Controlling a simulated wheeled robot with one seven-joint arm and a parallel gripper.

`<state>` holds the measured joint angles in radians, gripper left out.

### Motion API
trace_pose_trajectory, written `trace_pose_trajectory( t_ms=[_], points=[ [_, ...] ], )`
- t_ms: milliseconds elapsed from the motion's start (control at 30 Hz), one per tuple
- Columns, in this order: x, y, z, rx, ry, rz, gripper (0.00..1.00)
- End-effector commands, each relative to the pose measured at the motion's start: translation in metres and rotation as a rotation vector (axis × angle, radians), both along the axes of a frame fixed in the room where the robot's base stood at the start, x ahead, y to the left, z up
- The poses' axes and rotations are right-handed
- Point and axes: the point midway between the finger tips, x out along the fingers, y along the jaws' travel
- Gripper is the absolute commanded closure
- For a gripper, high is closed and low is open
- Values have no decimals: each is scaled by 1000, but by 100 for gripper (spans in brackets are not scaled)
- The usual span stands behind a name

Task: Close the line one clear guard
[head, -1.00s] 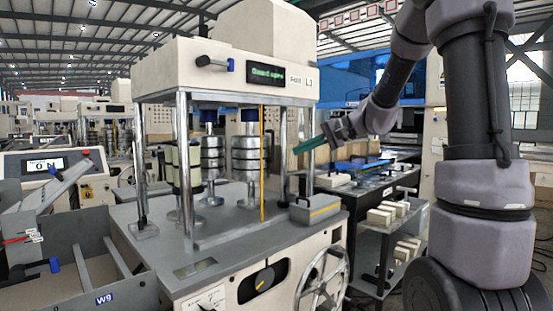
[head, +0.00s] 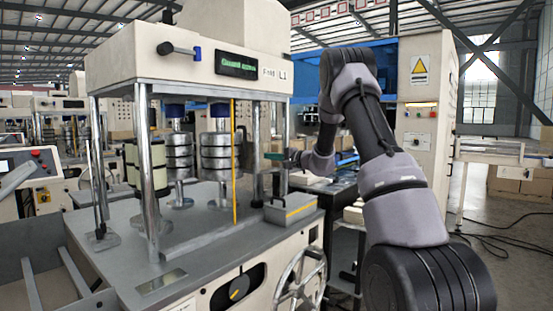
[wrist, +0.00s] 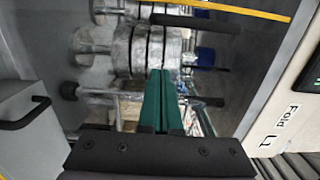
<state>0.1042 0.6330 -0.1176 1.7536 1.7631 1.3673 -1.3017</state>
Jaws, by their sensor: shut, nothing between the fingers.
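The line one machine (head: 190,50) stands at left centre in the head view, labelled "Fold L1". Its small green display (head: 236,64) seems to read that the guard is open. The clear guard itself is hard to make out; a yellow upright strip (head: 235,160), perhaps its edge, stands before the steel rollers (head: 222,155). The yellow strip (wrist: 240,9) crosses the top of the wrist view, with a black bar (wrist: 195,23) below it. My gripper (head: 270,156), with green fingers, is beside the machine's right posts. In the wrist view its fingers (wrist: 161,75) are together and empty, pointing towards the rollers.
Steel posts (head: 149,170) hold up the top housing. A cream cabinet (head: 427,110) stands behind my arm. Open floor lies at right.

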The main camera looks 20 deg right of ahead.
Motion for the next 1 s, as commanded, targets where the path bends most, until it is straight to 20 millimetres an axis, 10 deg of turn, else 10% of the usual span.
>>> trace_pose_trajectory(
  t_ms=[167, 400, 1000],
  points=[
    [30, 25, 0, 0, -1, 2, 100],
    [16, 54, 0, 1, 1, 1, 100],
    [12, 62, 0, 1, 1, 1, 100]
  ],
)
